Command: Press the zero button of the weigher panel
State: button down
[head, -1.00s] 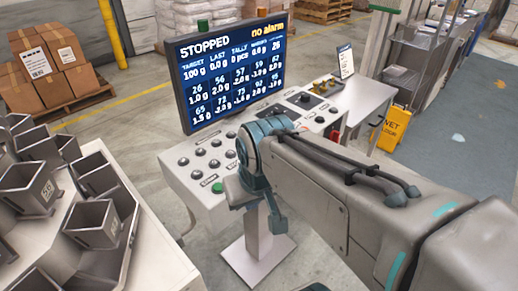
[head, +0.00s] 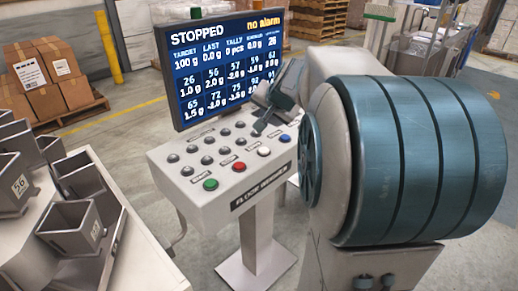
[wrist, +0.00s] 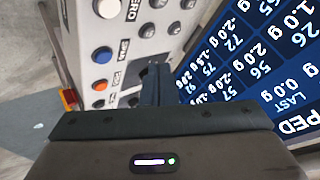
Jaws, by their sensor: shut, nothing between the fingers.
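The weigher panel (head: 165,160) is a white sloped console on a pedestal below a large screen. Its white button (head: 264,152) sits in the front row between a red button (head: 239,167) and a blue button (head: 284,138). In the wrist view the white button (wrist: 107,8) is at the top edge, with the word ZERO beside it. My gripper (head: 259,130) is over the back right of the panel, partly hidden by my arm. In the wrist view its dark fingers (wrist: 156,72) are shut and empty, apart from the white button. Contact with the panel cannot be told.
The screen (head: 222,70) reads STOPPED and no alarm and stands just behind the panel, near my gripper. A green button (head: 210,184) is at the front left. An orange button (wrist: 100,87) shows beyond the blue one. Grey weigh buckets (head: 70,228) stand at the left.

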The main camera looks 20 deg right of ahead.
aim_at(265, 152)
notch_tip(265, 152, down, 9)
jog(key=b, duration=0.7)
dwell(2.0)
jog(key=shift+f+b, duration=0.35)
jog(key=shift+b, duration=0.3)
jog(key=shift+f+b, duration=0.45)
jog(key=shift+b, duration=0.05)
dwell(0.3)
jog(key=shift+r, duration=0.1)
jog(key=shift+r+p, duration=0.65)
jog(key=shift+r, duration=0.1)
